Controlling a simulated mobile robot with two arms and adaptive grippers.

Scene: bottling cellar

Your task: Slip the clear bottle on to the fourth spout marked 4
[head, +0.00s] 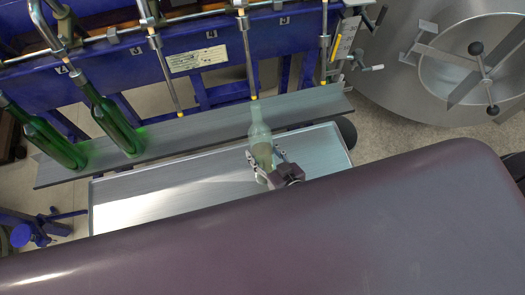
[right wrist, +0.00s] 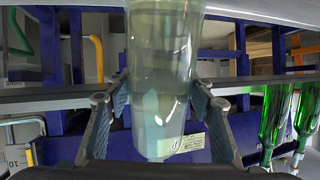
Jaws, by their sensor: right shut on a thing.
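The clear bottle (head: 260,135) is near the middle of the head view, roughly upright, neck up. My right gripper (head: 266,162) is shut on its lower body. In the right wrist view the bottle (right wrist: 163,60) stands between the two fingers of this gripper (right wrist: 160,108). In the head view the bottle's mouth meets the yellow tip of a hanging spout (head: 250,72). I cannot tell whether the tip is inside the mouth. My left gripper is not in view.
Two green bottles (head: 118,128) stand at the left on a grey shelf (head: 205,135). Empty spouts hang on either side of the clear bottle, one to the left (head: 166,75) and one to the right (head: 324,45). A metal tray (head: 150,195) lies below the shelf. A steel tank (head: 400,85) stands at right.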

